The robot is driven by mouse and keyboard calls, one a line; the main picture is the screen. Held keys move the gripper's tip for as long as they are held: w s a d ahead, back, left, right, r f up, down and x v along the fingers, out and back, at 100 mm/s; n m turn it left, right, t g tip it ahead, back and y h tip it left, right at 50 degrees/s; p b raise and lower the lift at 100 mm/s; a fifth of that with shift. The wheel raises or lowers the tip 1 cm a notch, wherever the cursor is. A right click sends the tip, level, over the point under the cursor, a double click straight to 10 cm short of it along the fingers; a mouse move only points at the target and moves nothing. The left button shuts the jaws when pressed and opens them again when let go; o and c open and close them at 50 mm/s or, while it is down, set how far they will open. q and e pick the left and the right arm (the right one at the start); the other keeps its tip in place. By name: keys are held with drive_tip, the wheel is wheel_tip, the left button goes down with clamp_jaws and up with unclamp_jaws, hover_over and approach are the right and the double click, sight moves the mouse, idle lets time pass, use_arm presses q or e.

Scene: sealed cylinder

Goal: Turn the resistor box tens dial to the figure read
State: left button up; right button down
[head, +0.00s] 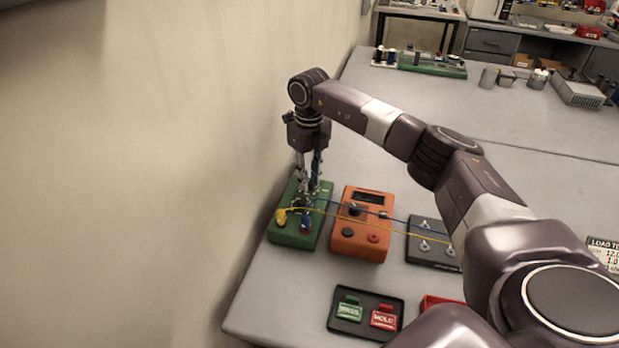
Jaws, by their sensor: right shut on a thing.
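The green box (290,237), which looks like the resistor box, stands on the table close to the wall. It has a yellow terminal (281,217) and a blue terminal (305,226) at its near end. My right gripper (308,197) points straight down over the box's middle, shut on a dial there. The fingers hide the dial, and its figure cannot be read; I cannot tell which dial it is. My left gripper is not in view.
An orange meter (346,247) stands just right of the green box, with yellow and blue wires crossing over it towards a dark terminal block (418,252). A black tray (340,325) holds a green tag and a red tag.

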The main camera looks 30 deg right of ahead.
sight(310, 182)
drive_tip(key=c, duration=1.7)
unclamp_jaws()
drive_tip(key=shift+c, duration=0.2)
drive_tip(key=shift+r, duration=0.15)
wheel_tip(310, 182, up, 12)
